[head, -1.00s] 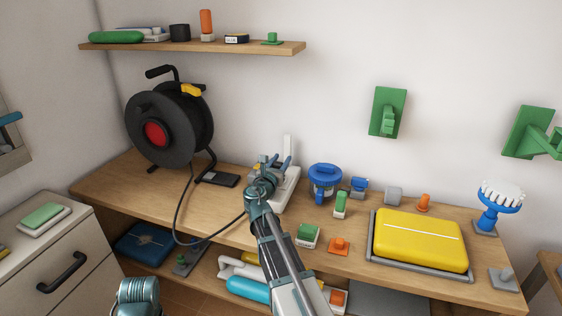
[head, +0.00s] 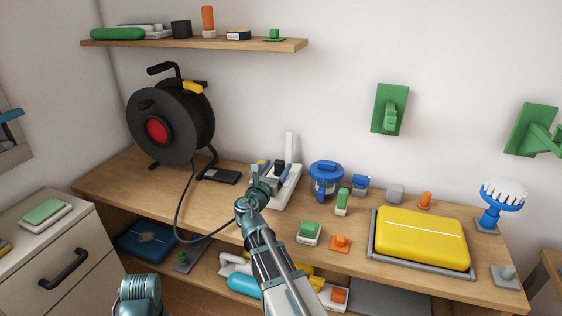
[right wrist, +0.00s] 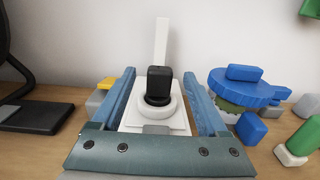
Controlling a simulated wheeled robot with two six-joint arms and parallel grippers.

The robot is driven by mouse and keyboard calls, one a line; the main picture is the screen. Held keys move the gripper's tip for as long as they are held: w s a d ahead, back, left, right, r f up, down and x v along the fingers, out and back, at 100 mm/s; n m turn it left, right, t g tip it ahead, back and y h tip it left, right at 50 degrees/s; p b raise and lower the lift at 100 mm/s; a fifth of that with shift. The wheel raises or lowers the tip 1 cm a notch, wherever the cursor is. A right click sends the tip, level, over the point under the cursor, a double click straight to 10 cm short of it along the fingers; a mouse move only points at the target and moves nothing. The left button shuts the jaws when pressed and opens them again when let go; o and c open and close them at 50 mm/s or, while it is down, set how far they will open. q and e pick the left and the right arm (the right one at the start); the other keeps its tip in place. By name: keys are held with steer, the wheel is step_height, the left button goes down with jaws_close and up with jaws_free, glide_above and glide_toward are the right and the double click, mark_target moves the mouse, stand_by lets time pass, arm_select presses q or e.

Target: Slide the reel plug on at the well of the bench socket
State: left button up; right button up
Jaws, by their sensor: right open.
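The bench socket (head: 291,187) is a white base with a tall upright at its back. It also shows in the right wrist view (right wrist: 161,38), with a round raised white well (right wrist: 157,113). The black reel plug (right wrist: 159,84) stands upright at the well; its lower end is hidden by the rim, so its depth is unclear. The plug also shows in the head view (head: 280,167). My right gripper (head: 268,175) is open, its blue fingers (right wrist: 159,76) apart on both sides of the plug without visible contact. My left gripper is out of view.
The black cable reel (head: 170,122) stands on the bench at left, its cable (head: 178,222) looping over the front edge. A blue-lidded jar (head: 325,178), small blocks and a yellow case (head: 420,240) are right of the socket. A shelf (head: 200,44) hangs above.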

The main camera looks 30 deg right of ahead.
steer(key=v, duration=0.7)
steer(key=shift+s+a, duration=0.2)
stand_by(0.4)
steer(key=s+a+m+g+y+p, duration=0.2)
steer(key=a+m+p, duration=0.2)
steer(key=s+a+f+m+g+y+p, duration=0.1)
steer(key=s+a+m+g+y+p, duration=0.1)
steer(key=s+a+m+p, duration=0.1)
steer(key=s+a+m+g+y+p, duration=0.2)
steer(key=s+a+m+p, duration=0.1)
steer(key=a+m+p, duration=0.2)
steer(key=shift+a+f+m+p, duration=0.1)
steer(key=shift+f+m+p, duration=0.15)
steer(key=shift+m+p, duration=0.8)
steer(key=s+a+m+g+y+p, duration=0.5)
steer(key=s+a, duration=0.7)
steer(key=a, duration=0.4)
steer(key=m+y+p, duration=0.1)
steer(key=m+p, duration=0.1)
steer(key=m, duration=0.1)
steer(key=shift+s+a+r+g+y, duration=0.25)
steer(key=shift+a+r+g+y, duration=0.05)
steer(key=shift+a+r+g, duration=0.1)
